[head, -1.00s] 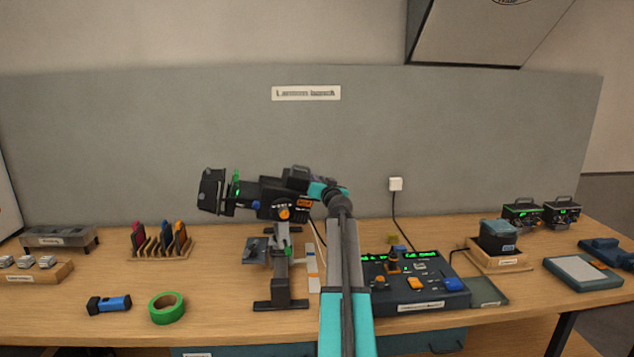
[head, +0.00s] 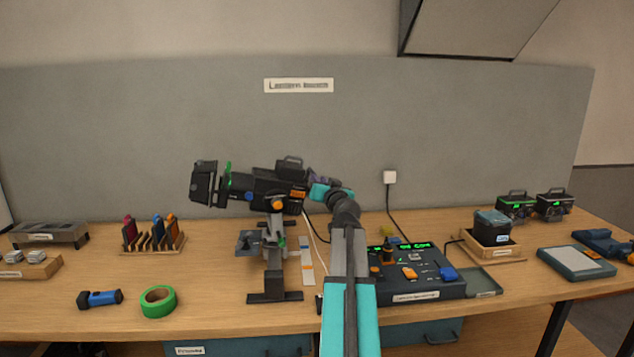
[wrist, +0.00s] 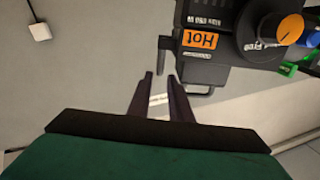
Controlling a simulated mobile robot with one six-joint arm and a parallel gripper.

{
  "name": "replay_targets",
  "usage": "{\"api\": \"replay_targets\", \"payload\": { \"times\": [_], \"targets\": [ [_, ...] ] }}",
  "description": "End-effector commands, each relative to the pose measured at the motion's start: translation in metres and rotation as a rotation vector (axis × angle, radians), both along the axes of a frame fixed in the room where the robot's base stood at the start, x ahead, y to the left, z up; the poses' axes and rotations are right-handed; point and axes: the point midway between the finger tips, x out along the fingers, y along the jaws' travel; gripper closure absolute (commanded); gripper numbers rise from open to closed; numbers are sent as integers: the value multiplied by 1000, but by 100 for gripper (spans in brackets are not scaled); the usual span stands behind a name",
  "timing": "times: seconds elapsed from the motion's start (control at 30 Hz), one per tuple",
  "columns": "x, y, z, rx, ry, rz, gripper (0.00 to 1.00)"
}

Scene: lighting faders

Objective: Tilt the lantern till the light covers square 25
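The lantern (head: 262,187) is a dark body on a stand (head: 274,275), its front flaps facing left in the head view. Its rear, with an orange "Hot" label (wrist: 200,39), fills the top right of the wrist view. A dark bar (wrist: 164,66) sticks out from the rear. My gripper (wrist: 160,77) is open, its two dark fingers apart with the tips close to that bar. I cannot tell whether they touch it. My gripper also shows just right of the lantern's rear in the head view (head: 314,180). I see neither square 25 nor a light patch.
A fader console (head: 420,285) stands right of the stand, near my arm. Green tape (head: 158,302) and a blue torch (head: 100,299) lie front left. A rack (head: 152,243) stands behind them. A grey panel (head: 180,120) backs the bench.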

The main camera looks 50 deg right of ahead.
Motion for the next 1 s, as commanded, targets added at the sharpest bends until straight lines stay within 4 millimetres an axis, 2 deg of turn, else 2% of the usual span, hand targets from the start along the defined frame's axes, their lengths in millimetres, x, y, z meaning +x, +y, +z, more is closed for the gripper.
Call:
{"api": "replay_targets", "payload": {
  "times": [0.1, 0.3, 0.83, 1.0],
  "targets": [
    [-9, 7, -1, 0, 0, 0, 81],
    [-15, 11, 0, 1, -1, 0, 81],
    [-15, 12, 0, 0, -1, 2, 81],
    [-15, 12, 6, 0, -1, 2, 81]
  ]
}}
